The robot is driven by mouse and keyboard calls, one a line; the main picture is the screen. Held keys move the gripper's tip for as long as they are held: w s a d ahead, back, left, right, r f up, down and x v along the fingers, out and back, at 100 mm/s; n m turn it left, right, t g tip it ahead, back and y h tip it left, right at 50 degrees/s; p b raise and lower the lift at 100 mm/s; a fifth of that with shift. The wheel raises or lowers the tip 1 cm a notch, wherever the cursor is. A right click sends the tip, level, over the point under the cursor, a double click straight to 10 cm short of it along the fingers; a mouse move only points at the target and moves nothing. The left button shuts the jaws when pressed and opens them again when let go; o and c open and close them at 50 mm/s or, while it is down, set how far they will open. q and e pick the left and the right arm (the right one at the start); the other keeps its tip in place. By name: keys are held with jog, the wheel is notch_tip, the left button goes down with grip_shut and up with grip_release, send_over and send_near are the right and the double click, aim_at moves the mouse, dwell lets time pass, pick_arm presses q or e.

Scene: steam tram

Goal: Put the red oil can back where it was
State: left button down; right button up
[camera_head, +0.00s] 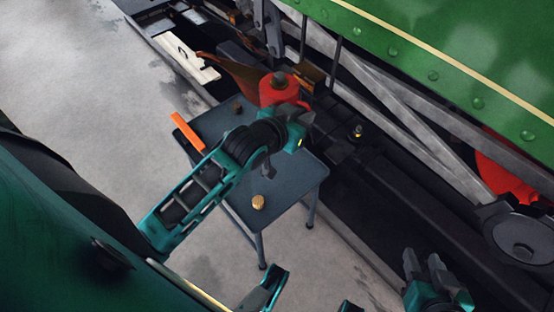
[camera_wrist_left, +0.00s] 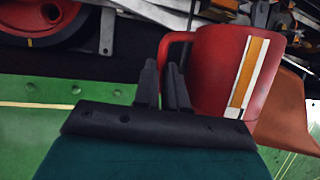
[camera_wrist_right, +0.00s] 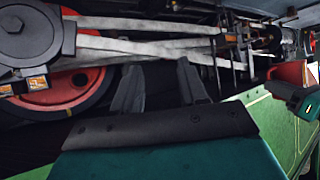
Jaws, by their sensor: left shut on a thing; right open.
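The red oil can (camera_head: 279,91) has a dark cap and a long brown spout pointing left. It shows at the far end of the small table in the head view; whether its base touches anything is hidden. My left gripper (camera_head: 306,120) is shut on the can's handle. In the left wrist view the can (camera_wrist_left: 211,68) has a white and orange stripe, and the left fingertips (camera_wrist_left: 163,75) are at its handle. My right gripper (camera_head: 422,256) is open and empty at the lower right, near the locomotive's running gear.
The blue-grey table (camera_head: 295,183) carries an orange-handled tool (camera_head: 187,131), a brass piece (camera_head: 258,202) and a small brown piece (camera_head: 236,106). The green locomotive (camera_head: 440,55) with grey rods lies along the right. Grey floor (camera_head: 75,75) is open at the left.

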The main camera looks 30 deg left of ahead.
pick_arm(q)
notch_tip(320, 180, down, 20)
jog(key=b, duration=0.8)
jog(key=shift+w+a+f, duration=0.1)
jog(key=shift+a+f, duration=0.05)
jog(key=shift+f, duration=0.05)
jog(key=shift+f+b, duration=0.3)
jog(key=shift+b, duration=0.05)
jog(key=shift+r, duration=0.1)
pick_arm(e)
notch_tip(320, 180, down, 6)
jog(key=a, duration=0.1)
jog(key=shift+w+a, duration=0.15)
jog(key=shift+w, duration=0.15)
